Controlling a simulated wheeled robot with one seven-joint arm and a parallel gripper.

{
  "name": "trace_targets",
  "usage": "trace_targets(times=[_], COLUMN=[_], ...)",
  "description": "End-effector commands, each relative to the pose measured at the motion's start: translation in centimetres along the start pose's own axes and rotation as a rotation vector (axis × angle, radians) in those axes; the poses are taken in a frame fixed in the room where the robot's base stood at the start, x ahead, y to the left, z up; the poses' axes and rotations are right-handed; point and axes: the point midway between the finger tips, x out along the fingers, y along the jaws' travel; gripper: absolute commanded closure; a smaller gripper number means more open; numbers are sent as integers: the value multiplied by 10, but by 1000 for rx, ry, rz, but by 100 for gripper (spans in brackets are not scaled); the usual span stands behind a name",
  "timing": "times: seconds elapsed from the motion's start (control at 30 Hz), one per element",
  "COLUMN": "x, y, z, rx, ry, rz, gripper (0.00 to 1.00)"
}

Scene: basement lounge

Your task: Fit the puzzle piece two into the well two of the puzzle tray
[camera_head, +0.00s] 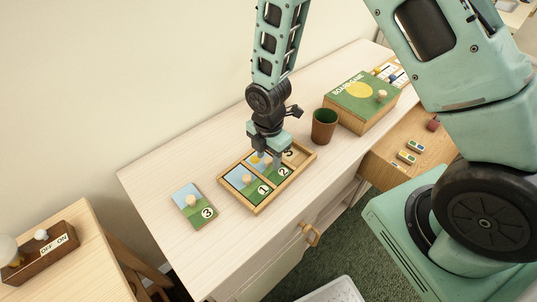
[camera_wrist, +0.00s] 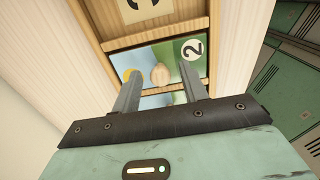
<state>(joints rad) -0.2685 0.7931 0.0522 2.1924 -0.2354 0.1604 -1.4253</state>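Puzzle piece two (camera_wrist: 146,55), with a sky and green picture, a white "2" and a wooden knob (camera_wrist: 160,75), lies in the middle well of the wooden puzzle tray (camera_head: 253,209). In the wrist view it looks flat between the dividers; whether it is fully seated is hard to tell. My gripper (camera_wrist: 158,70) is open over it, fingers apart on either side of the knob with gaps. In the head view my gripper (camera_head: 275,160) covers much of piece two. Piece one (camera_head: 244,180) lies in the near well. The far well (camera_head: 297,155), marked 3, is empty.
Puzzle piece three (camera_head: 193,205) lies on the cabinet top left of the tray. A brown-green cup (camera_head: 324,125) and a green game box (camera_head: 362,100) stand right of the tray. An open drawer (camera_head: 385,165) holds small pieces. The top's left end is clear.

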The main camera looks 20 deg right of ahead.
Motion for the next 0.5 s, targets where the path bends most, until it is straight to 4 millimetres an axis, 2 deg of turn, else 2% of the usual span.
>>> trace_targets(times=[0.3, 0.5], x=[-7, -37], y=[0, 2], z=[0, 1], rx=[1, 1], ry=[0, 0], rz=[1, 6], gripper=[56, 56])
